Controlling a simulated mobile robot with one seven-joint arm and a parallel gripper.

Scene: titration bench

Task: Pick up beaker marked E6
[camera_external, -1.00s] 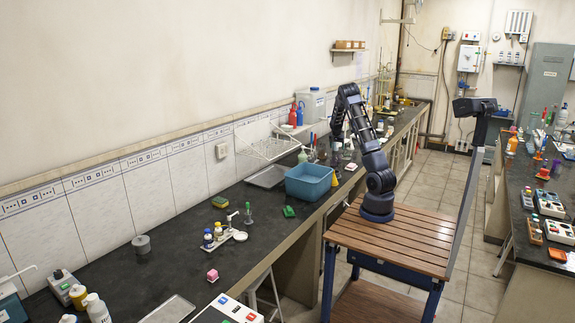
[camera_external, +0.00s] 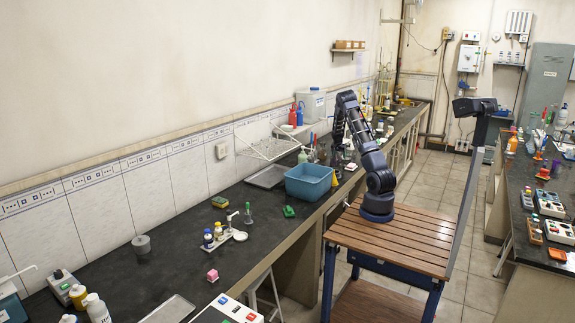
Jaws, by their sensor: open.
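My arm reaches over the far part of the dark bench, and my gripper (camera_external: 337,157) points down low over the bench top, just beyond the blue basin. It is small and partly lost among glassware there, but its jaws are open. Small clear glass vessels (camera_external: 348,156) stand close beside it. I cannot read any marking, so I cannot tell which vessel is the beaker marked E6. Whether the gripper touches any vessel is too small to tell.
A blue basin (camera_external: 308,181) stands on the bench nearer the camera than my gripper. A yellow conical item (camera_external: 334,179) is beside it. Bottles and a drying rack (camera_external: 268,146) are along the wall. The bench (camera_external: 170,235) has open room left of the basin.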

